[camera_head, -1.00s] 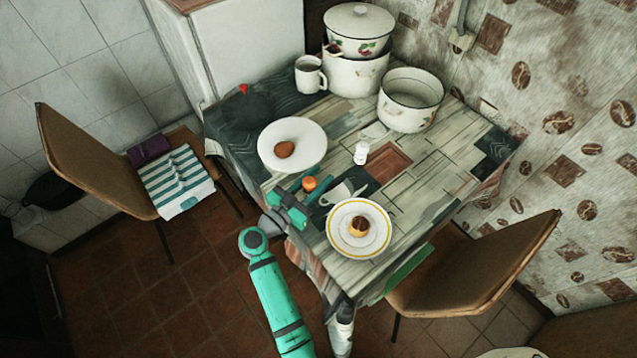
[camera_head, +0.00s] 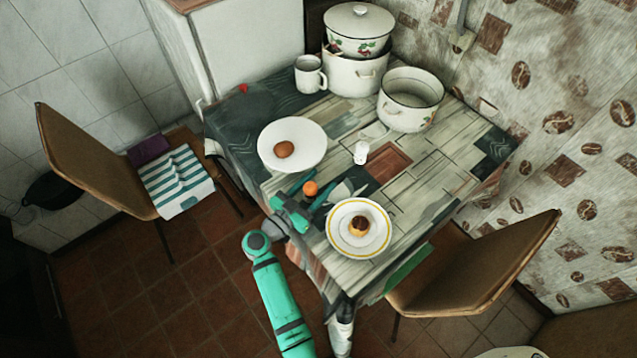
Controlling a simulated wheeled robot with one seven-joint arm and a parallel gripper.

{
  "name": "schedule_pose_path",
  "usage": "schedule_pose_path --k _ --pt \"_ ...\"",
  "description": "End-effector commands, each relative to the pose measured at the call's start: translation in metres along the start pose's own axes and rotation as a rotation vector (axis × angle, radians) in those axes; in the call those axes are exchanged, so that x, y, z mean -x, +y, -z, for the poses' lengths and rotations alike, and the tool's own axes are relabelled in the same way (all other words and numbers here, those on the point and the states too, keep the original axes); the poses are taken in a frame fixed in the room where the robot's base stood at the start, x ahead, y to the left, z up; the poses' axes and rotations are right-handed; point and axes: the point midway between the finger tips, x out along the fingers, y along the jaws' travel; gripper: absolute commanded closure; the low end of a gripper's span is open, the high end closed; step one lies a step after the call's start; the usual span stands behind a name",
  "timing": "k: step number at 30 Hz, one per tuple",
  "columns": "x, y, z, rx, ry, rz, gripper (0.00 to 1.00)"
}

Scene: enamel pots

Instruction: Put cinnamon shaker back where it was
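A small round orange-brown top (camera_head: 310,188), which I take to be the cinnamon shaker seen from above, is between the fingers of my gripper (camera_head: 308,191). The fingers lie along both sides of it and look closed on it. Its lower body is hidden, and I cannot tell whether it touches the table. My gripper is over the near left edge of the table (camera_head: 430,180). A small white shaker (camera_head: 361,153) stands upright by the middle of the table, apart from my gripper.
A white plate with a brown egg (camera_head: 284,149) is behind my gripper. A yellow-rimmed plate (camera_head: 343,243) with a small pastry is to its right. A mug (camera_head: 309,74), stacked pots (camera_head: 357,75) and an open pot (camera_head: 409,100) stand at the back. Chairs flank the table.

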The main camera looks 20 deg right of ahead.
Motion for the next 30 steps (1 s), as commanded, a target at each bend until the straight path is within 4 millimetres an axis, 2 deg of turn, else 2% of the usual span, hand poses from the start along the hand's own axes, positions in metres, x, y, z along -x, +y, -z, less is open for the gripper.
schedule_pose_path --k 8,11,24,30 --pt "0.000 0.000 0.003 0.000 0.000 0.000 0.51" --pt "0.009 -0.001 0.003 0.001 0.000 0.003 0.51" --pt "0.091 0.000 0.003 0.000 -0.001 0.002 0.51" --pt "0.114 0.000 0.004 0.000 0.000 0.001 0.51"
